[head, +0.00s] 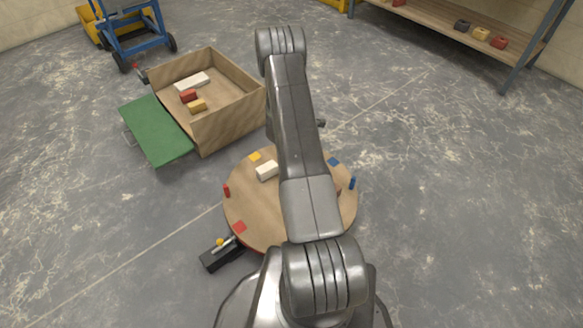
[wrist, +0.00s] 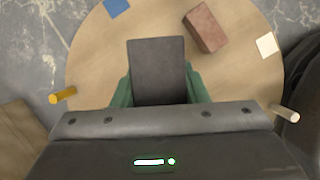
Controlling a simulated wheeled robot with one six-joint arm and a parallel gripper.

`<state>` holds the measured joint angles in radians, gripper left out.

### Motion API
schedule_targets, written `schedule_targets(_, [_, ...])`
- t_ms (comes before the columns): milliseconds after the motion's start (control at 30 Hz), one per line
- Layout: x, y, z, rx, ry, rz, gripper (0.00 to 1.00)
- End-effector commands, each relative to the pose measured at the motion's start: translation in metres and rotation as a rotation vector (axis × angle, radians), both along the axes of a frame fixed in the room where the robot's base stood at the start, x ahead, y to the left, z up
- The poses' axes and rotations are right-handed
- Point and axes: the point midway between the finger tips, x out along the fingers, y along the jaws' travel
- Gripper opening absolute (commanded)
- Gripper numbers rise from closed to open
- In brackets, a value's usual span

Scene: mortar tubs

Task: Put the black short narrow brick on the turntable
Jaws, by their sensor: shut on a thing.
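My gripper (wrist: 158,88) has green fingers and is shut on the black brick (wrist: 158,65) in the wrist view. The brick is over the round wooden turntable (wrist: 105,60); I cannot tell whether it touches the surface. A red-brown brick (wrist: 205,27) lies on the turntable just beyond and right of the black brick. In the head view the turntable (head: 256,215) also carries a white brick (head: 267,171) on its far left part. My arm hides the gripper and the black brick in the head view.
The turntable has coloured patches and rim pegs, such as a red peg (head: 227,191) and a blue peg (head: 352,183). A black lever box (head: 222,256) stands at its front left. A wooden crate (head: 232,118) with bricks, a green panel (head: 155,131) and a shelf (head: 440,24) stand beyond.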

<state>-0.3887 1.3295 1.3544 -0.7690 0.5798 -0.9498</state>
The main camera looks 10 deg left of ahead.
Motion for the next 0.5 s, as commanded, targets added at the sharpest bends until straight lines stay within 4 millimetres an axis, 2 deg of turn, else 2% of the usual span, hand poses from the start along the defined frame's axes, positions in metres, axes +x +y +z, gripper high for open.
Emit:
schedule_targets(67, [-0.011, 0.016, -0.015, -0.001, 0.005, 0.117, 0.04])
schedule_targets(200, [-0.025, 0.035, -0.034, 0.001, 0.002, 0.259, 0.04])
schedule_targets(500, [-0.046, 0.057, -0.056, 0.001, -0.003, 0.428, 0.04])
